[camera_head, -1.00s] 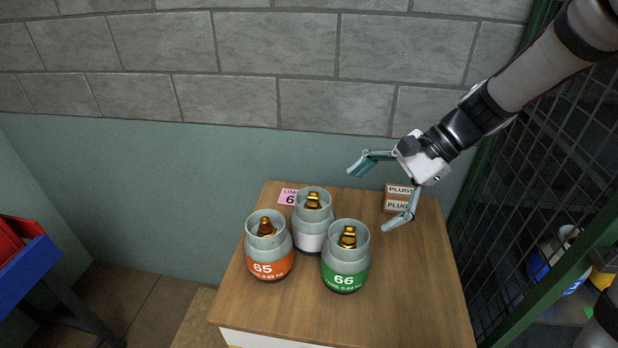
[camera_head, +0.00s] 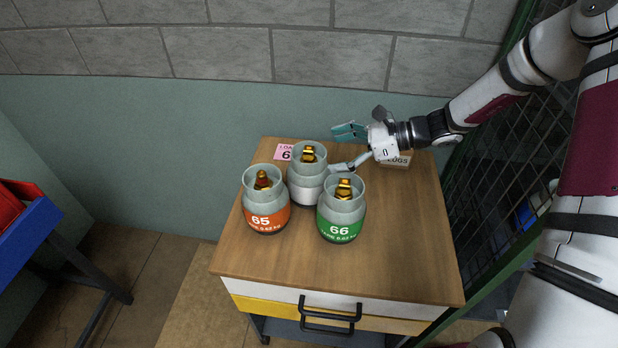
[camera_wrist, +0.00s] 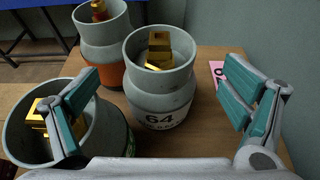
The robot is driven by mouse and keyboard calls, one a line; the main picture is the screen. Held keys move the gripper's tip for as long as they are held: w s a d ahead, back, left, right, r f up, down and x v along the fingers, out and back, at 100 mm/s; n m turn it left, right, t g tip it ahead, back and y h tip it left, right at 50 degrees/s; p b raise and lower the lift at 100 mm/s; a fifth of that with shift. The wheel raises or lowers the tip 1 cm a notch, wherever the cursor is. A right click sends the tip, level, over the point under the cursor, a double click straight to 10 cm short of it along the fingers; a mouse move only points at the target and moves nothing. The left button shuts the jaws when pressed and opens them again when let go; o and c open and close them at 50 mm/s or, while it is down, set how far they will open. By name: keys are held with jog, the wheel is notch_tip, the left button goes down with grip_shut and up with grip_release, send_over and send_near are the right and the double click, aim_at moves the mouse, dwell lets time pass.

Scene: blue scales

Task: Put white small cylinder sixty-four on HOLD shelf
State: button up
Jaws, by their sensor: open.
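The white small cylinder sixty-four (camera_head: 306,192) stands upright on the wooden cabinet top, behind the orange and green ones. In the wrist view its white band reads 64 (camera_wrist: 160,118), and a brass valve sits inside its collar. My gripper (camera_head: 342,150) is open and empty, just right of the cylinder at about collar height. In the wrist view the gripper fingers (camera_wrist: 152,105) spread to either side of cylinder 64, which stands ahead between them. The left finger overlaps the green cylinder's collar in that view; I cannot tell if they touch. No HOLD shelf label is readable.
Orange cylinder 65 (camera_head: 265,212) stands left and green cylinder 66 (camera_head: 341,222) stands front right, both close to 64. A pink label (camera_head: 284,152) lies behind. The cabinet top (camera_head: 408,240) is clear at right.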

aim_at(309, 153)
jog(key=shift+p+x, duration=0.6)
jog(key=shift+x, duration=2.95)
jog(key=shift+r, duration=0.15)
jog(key=c, duration=1.9)
jog(key=shift+c, duration=0.7)
jog(key=shift+r, duration=0.15)
